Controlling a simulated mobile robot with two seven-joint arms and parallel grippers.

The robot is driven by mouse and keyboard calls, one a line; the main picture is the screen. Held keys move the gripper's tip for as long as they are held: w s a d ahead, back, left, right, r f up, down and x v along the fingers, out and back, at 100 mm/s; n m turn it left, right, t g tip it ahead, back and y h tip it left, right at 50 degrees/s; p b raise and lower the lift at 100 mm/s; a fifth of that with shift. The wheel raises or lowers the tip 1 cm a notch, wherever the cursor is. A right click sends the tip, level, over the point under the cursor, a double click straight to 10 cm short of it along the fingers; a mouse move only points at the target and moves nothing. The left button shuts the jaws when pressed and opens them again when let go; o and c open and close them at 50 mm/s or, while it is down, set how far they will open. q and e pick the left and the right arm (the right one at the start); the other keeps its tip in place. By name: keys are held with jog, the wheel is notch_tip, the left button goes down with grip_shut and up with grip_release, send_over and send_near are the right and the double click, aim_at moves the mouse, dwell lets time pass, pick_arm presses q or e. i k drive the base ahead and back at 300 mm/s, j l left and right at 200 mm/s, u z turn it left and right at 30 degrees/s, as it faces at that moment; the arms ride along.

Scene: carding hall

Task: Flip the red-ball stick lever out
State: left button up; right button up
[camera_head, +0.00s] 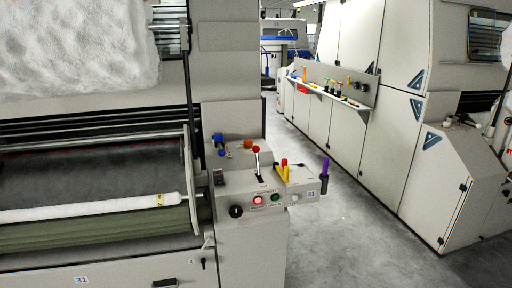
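The stick lever with the red ball (256,149) stands on top of the control box of the near machine, in the middle of the head view. Its pale thin stick rises almost upright from a dark slot plate in the sloping panel (235,187). The ball is at the upper end and nothing touches it. Neither of my grippers shows in the head view.
Beside the lever stand yellow levers with red tops (285,166), a purple handle (324,170) and a blue knob (219,139). A black knob (236,211) and lit red button (258,200) are on the front. The grey aisle floor (345,225) is clear.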

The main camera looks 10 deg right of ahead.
aim_at(255, 149)
jog(key=i+l+z, duration=1.15)
jog(key=i+z, duration=0.8)
jog(key=i+l+u, duration=0.15)
jog(key=i, duration=0.5)
jog(key=i+l+u, duration=0.15)
jog(key=i, duration=0.55)
jog(key=i+u, duration=0.2)
jog(key=u, duration=0.25)
jog(key=i+u, duration=0.15)
jog(key=u, duration=0.25)
jog(key=i+l+u, duration=0.15)
jog(key=u, duration=0.3)
jog(key=i+u, duration=0.15)
jog(key=u, duration=0.3)
jog(key=i+l+u, duration=0.1)
jog(key=u, duration=0.35)
jog(key=i+l+u, duration=0.1)
jog(key=u, duration=0.4)
jog(key=i+l+u, duration=0.1)
jog(key=u, duration=0.25)
jog(key=i+l+u, duration=0.2)
jog(key=u, duration=0.2)
jog(key=i+l+u, duration=0.1)
jog(key=u, duration=0.25)
jog(key=i+l+u, duration=0.1)
jog(key=l+u, duration=0.15)
jog(key=i+l+u, duration=0.1)
jog(key=l+u, duration=0.15)
